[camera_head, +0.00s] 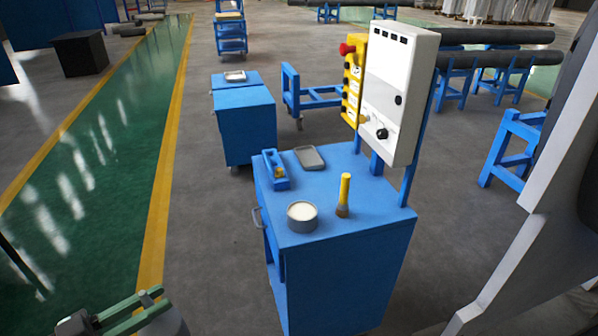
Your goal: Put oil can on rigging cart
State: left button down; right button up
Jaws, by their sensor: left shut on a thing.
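My left gripper (135,312) is at the bottom left edge, with green fingers closed on a grey rounded thing (168,322). Only part of the held thing shows; it may be the oil can, but its shape is cut off by the frame. A blue cart (340,290) stands in front, right of the gripper and apart from it; I take it for the rigging cart, though no label shows. My right gripper is not in view.
On the cart top are a blue tool (275,170), a grey tray (309,158), a round tin (302,216) and a yellow-handled tool (343,195). A white control box (398,90) rises at its back right. A blue cabinet (246,122) stands behind.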

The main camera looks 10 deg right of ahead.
aim_at(327, 189)
jog(key=i+z, duration=0.4)
jog(key=i, duration=0.25)
jog(key=i+j+z, duration=0.1)
jog(key=i+z, duration=0.25)
jog(key=i, duration=0.3)
